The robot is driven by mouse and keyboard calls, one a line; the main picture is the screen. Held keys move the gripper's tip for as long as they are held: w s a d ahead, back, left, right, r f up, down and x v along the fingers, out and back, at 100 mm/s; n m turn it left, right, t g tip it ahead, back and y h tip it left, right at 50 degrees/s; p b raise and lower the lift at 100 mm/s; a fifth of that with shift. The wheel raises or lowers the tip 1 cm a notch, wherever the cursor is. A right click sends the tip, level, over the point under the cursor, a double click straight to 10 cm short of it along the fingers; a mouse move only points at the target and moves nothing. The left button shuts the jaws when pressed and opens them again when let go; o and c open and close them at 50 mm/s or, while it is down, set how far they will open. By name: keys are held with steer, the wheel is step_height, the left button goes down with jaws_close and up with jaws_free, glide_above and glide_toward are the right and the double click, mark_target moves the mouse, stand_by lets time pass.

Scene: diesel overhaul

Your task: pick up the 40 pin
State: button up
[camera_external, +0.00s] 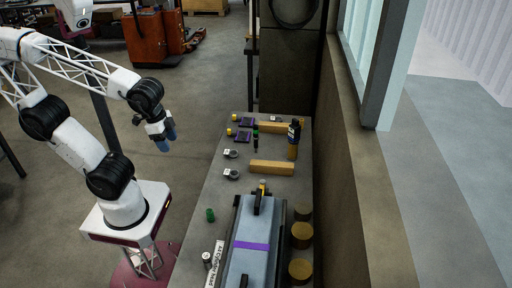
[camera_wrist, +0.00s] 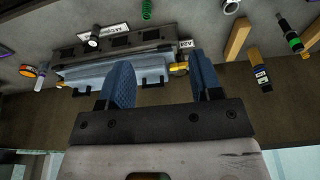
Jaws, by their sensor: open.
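My gripper (camera_external: 165,138) hangs in the air left of the bench, with its blue fingers pointing down. In the wrist view the two blue fingers (camera_wrist: 163,78) stand apart with nothing between them. No part can be read as marked 40. Two small grey round parts with white tags lie on the bench, an upper one (camera_external: 231,153) and a lower one (camera_external: 232,174). A small silver cylinder (camera_external: 207,259) stands near the bench's front left; I cannot tell which of these is the 40 pin.
The bench (camera_external: 210,198) holds a blue-grey block with a purple band (camera_external: 246,246), wooden bars (camera_external: 272,168), a dark bottle (camera_external: 294,140), a green spring (camera_external: 210,215) and brass-coloured cylinders (camera_external: 301,269). A wall and window edge the right side. The air around my gripper is clear.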

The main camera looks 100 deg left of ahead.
steer(key=n+t+h, duration=0.2)
steer(key=n+h, duration=1)
steer(key=n, duration=1)
glide_toward(206, 258)
steer(key=f, duration=0.1)
steer(key=d+f, duration=0.1)
steer(key=f, duration=0.1)
steer(key=shift+s+d, duration=0.1)
steer(key=shift+s, duration=0.15)
steer(key=shift+w+f+n, duration=0.3)
steer(key=shift+f, duration=0.25)
steer(key=shift+x, duration=1.2)
